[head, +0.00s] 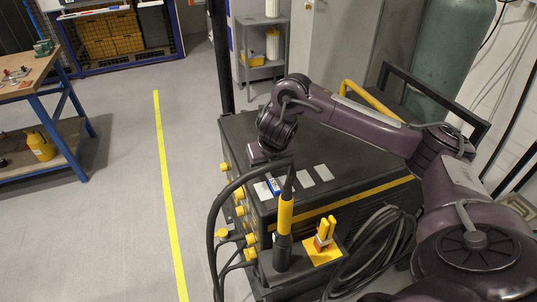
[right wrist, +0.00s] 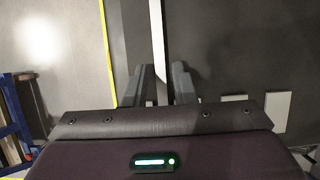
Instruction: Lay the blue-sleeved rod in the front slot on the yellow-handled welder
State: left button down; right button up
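The welder (head: 345,150) is a large dark box with a yellow handle (head: 370,100) behind its top and a yellow stripe along its side. Several pale flat pads (head: 306,178) lie in a row near the front of its top. A small blue-and-white piece (head: 275,186) sits among them at the left; I cannot tell whether it is the blue-sleeved rod. My right gripper (head: 257,153) is low over the top's left edge, behind the pads. My left gripper is out of view.
A black-and-yellow torch (head: 285,217) stands upright at the welder's front, beside a small yellow holder (head: 323,248) and coiled cables (head: 375,245). A green cylinder (head: 440,45) is behind. A workbench (head: 30,75) stands at far left; the floor between is clear.

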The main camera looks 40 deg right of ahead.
jog(key=p+v, duration=0.6)
jog(key=v, duration=0.5)
jog(key=shift+s+r, duration=0.25)
jog(key=shift+r, duration=0.1)
jog(key=shift+f, duration=0.1)
